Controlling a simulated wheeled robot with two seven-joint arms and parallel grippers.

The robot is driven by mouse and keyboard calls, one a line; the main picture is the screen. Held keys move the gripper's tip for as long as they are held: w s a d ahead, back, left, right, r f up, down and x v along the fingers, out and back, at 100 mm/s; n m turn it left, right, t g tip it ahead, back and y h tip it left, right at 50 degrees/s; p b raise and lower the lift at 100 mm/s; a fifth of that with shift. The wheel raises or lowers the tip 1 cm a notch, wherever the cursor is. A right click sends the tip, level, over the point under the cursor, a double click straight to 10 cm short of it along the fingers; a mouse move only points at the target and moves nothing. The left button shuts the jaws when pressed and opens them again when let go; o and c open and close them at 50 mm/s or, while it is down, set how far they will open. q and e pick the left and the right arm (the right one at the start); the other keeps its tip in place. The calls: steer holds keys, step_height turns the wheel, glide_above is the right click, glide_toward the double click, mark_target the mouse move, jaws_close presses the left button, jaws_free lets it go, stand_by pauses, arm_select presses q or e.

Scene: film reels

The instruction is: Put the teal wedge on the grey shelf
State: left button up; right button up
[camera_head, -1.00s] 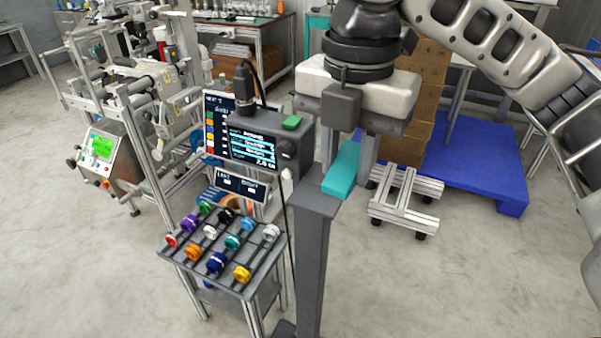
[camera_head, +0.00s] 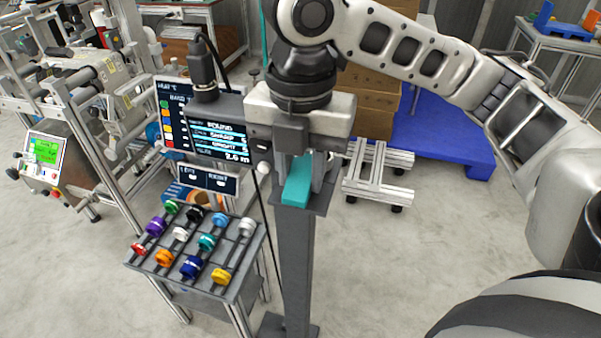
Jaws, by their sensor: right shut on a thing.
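The teal wedge (camera_head: 297,186) is a long teal block between the fingers of my right gripper (camera_head: 308,178). The gripper points down and is shut on the wedge, whose near end sticks out towards me. The grey shelf (camera_head: 317,204) appears to be the small flat plate on top of a grey post. The wedge is over this plate, and its near end reaches close to the plate's front edge. I cannot tell whether it touches the plate. The gripper hides the back of the plate. My left gripper is not in view.
A dark display unit (camera_head: 219,138) with screens stands close to the left of my gripper. A rack (camera_head: 232,285) of several coloured knobs stands at the lower left. A blue platform (camera_head: 440,145) and an aluminium frame dolly (camera_head: 378,180) are behind right. The floor at right is open.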

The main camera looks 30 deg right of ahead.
mark_target(301, 173)
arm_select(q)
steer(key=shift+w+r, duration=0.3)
arm_select(e)
steer(key=shift+f, duration=0.3)
steer(key=o, duration=0.7)
steer(key=shift+f, duration=0.1)
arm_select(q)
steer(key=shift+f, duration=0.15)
